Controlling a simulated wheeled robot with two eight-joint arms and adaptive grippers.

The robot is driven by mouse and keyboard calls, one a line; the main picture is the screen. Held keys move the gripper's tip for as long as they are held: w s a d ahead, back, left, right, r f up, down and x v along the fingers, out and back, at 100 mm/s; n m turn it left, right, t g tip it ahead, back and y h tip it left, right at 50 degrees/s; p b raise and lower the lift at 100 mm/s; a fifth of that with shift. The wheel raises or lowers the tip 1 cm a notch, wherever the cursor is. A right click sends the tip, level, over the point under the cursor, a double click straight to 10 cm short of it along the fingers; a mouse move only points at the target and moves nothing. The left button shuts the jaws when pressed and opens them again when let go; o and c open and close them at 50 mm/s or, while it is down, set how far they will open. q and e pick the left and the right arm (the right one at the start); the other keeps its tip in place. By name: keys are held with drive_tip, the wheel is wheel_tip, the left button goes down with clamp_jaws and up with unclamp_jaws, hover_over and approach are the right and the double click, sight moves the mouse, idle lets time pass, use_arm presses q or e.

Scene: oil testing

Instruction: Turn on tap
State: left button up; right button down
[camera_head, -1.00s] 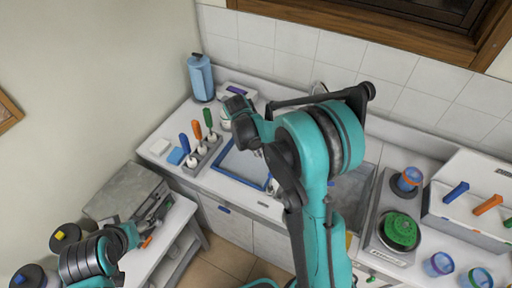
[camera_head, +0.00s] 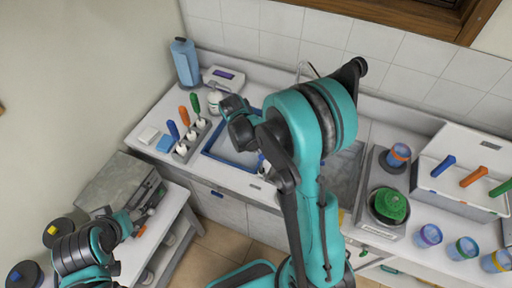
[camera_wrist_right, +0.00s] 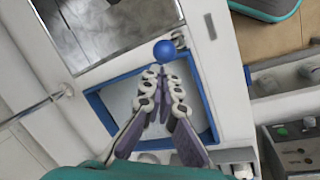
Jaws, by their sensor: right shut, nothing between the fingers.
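The tap shows as a thin chrome curve (camera_head: 308,69) behind my right arm in the head view; most of it is hidden. In the right wrist view a chrome rod (camera_wrist_right: 38,111), which looks like its spout, comes in from the left. The metal sink (camera_wrist_right: 100,22) is at the top left there. My right gripper (camera_wrist_right: 159,75) is shut and empty, over the blue-rimmed tray (camera_wrist_right: 99,105). A blue ball (camera_wrist_right: 164,50) shows just beyond its fingertips; I cannot tell whether they touch. My left gripper (camera_head: 143,210) is by the grey box, too small to read.
A rack with coloured-handled tools (camera_head: 190,140) stands left of the tray. A hotplate with a green-topped item (camera_head: 390,206), several cups (camera_head: 428,236) and a white box (camera_head: 455,175) crowd the right counter. A grey box (camera_head: 118,184) stands on the left side table.

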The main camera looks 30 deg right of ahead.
drive_tip(key=shift+s+a+h, duration=0.2)
drive_tip(key=shift+a+h, duration=0.1)
drive_tip(key=shift+s+a+f+t+b, duration=0.1)
drive_tip(key=shift+s+a+t+b, duration=0.15)
drive_tip(key=shift+t+b, duration=0.25)
drive_tip(key=s+a+f+t+h+b, duration=0.2)
drive_tip(key=s+a+t+h+b, duration=0.1)
drive_tip(key=b, duration=0.6)
drive_tip(key=s+a+h, duration=0.1)
drive_tip(key=a+h, duration=0.1)
drive_tip(key=shift+s+a+f+m+b, duration=0.3)
drive_tip(key=shift+s+m, duration=0.1)
drive_tip(key=shift+w, duration=0.1)
drive_tip(key=shift+d, duration=0.15)
drive_tip(key=shift+w+d+f, duration=0.1)
drive_tip(key=shift+w+d, duration=0.35)
